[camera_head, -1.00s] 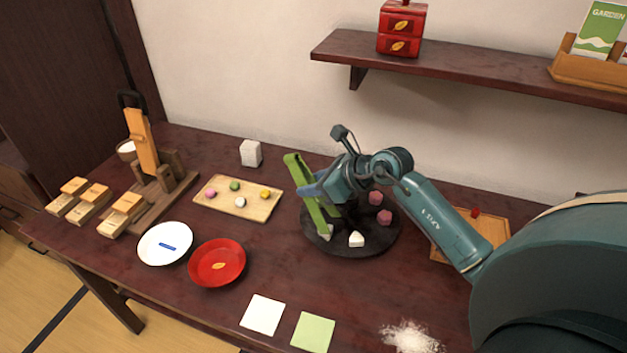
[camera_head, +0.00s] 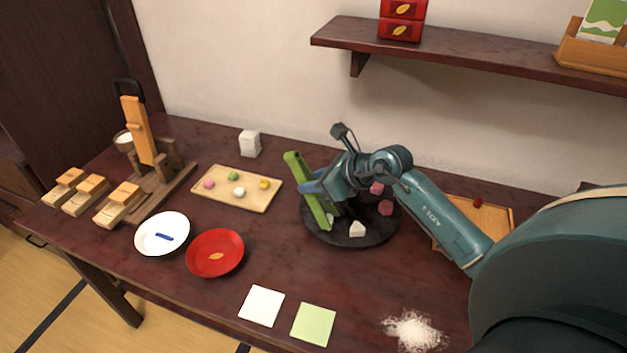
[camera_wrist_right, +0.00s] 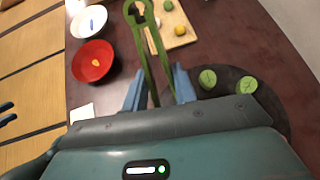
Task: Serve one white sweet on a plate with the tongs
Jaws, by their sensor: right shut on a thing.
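My right gripper (camera_head: 318,186) is shut on green tongs (camera_head: 309,190), which also show between its fingers in the right wrist view (camera_wrist_right: 140,45). The tongs slant down, with their lower end at the left part of a round dark tray (camera_head: 345,240). A white sweet (camera_head: 357,229) sits at the tray's front; a pale bit beside the tongs' tips is too hidden to identify. Another white sweet (camera_head: 239,192) lies on a wooden board (camera_head: 212,196). A white plate (camera_head: 150,246) with a blue mark and a red plate (camera_head: 226,266) with a leaf mark stand empty at left. My left gripper is not seen.
Pink sweets (camera_head: 386,208) share the dark tray; the wrist view also shows green ones (camera_wrist_right: 247,86). Wooden boxes (camera_head: 118,204) and a wooden press (camera_head: 138,130) stand at left. Paper squares (camera_head: 262,306) and white powder (camera_head: 413,330) lie in front. A shelf (camera_head: 480,47) overhangs the back.

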